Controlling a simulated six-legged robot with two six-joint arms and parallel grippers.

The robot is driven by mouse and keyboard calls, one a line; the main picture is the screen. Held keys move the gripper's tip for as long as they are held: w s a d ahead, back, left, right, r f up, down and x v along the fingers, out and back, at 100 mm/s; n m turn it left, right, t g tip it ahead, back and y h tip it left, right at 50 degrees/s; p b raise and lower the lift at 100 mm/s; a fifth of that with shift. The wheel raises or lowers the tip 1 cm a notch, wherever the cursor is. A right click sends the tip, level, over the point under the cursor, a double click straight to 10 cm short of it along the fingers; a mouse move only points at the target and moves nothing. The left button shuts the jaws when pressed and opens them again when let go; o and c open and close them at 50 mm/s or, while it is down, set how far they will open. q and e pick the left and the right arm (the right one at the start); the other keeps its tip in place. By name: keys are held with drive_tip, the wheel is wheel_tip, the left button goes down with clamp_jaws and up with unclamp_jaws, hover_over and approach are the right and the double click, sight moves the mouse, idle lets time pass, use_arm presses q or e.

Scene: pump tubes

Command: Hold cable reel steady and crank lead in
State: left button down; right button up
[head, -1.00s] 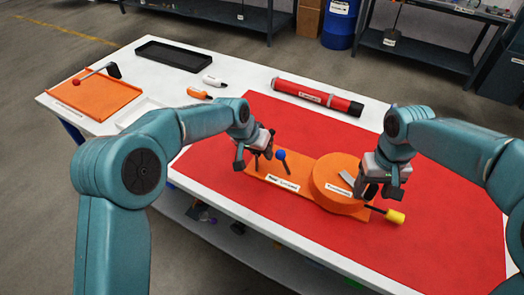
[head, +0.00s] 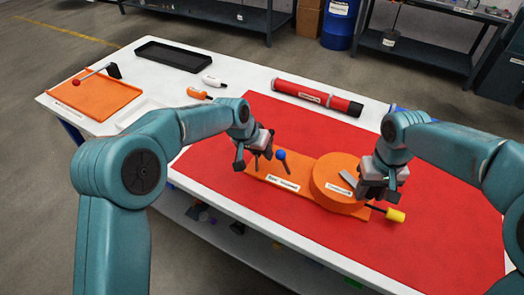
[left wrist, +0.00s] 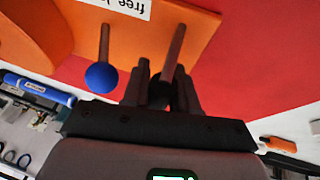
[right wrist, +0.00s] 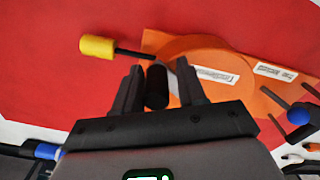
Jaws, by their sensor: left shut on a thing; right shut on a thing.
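The cable reel has an orange base plate (head: 270,176) and a round orange drum (head: 333,178), lying on the red mat. A brown upright post (left wrist: 173,48) and a blue-knobbed lever (head: 281,156) stand at the plate's left end. My left gripper (head: 254,163) is shut on the post; its fingers flank it in the left wrist view. My right gripper (head: 376,197) is shut on the black crank handle (right wrist: 157,87) above the drum's right side. A silver crank arm (head: 348,178) shows beside its fingers. A yellow-tipped dark rod (head: 395,215) sticks out at the right end.
The red mat (head: 440,235) is clear in front and to the right. A red tube (head: 316,97) lies behind the reel. A black tray (head: 173,55), an orange tray (head: 95,98) and two small bottles lie on the white table's left part.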

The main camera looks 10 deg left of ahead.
use_arm(q)
drive_tip(key=shift+a, duration=0.15)
use_arm(e)
drive_tip(key=shift+s+f, duration=0.1)
drive_tip(key=shift+f, duration=0.1)
use_arm(q)
drive_tip(key=shift+w, duration=0.1)
use_arm(e)
drive_tip(key=shift+s+a+m, duration=0.15)
drive_tip(key=shift+a+m, duration=0.1)
drive_tip(key=shift+m, duration=0.35)
drive_tip(key=shift+s+a+m, duration=0.1)
drive_tip(key=shift+a+m, duration=0.1)
drive_tip(key=shift+m, duration=0.1)
drive_tip(key=shift+s+a+m, duration=0.25)
drive_tip(key=shift+a+m, duration=0.3)
drive_tip(key=shift+m, duration=0.05)
use_arm(q)
drive_tip(key=shift+d, duration=0.2)
use_arm(e)
drive_tip(key=shift+s+a+m, duration=0.15)
drive_tip(key=shift+a+m, duration=0.5)
drive_tip(key=shift+m, duration=0.25)
drive_tip(key=shift+c, duration=0.2)
